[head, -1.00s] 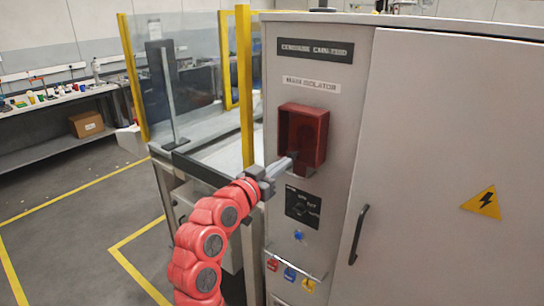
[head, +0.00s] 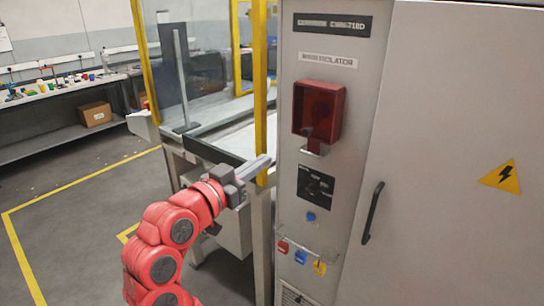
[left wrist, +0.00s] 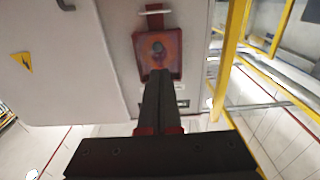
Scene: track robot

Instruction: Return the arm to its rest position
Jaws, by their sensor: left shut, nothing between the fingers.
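My left gripper (head: 258,166) is at the end of the red arm in the head view. Its fingers are shut and hold nothing. It is to the left of the grey cabinet (head: 420,100), apart from the red isolator box (head: 338,98). In the left wrist view the shut fingers (left wrist: 159,78) point toward the red box (left wrist: 172,50), which faces the camera. A dark handle or knob sits low in the box in the head view. My right gripper is not in view.
The cabinet has a black rotary switch plate (head: 316,184), a blue button (head: 311,217), hanging coloured padlocks (head: 300,257) and a door handle (head: 372,212). A yellow-framed guard (head: 259,90) stands behind my gripper. Floor at the left is clear, with a workbench (head: 60,98) beyond.

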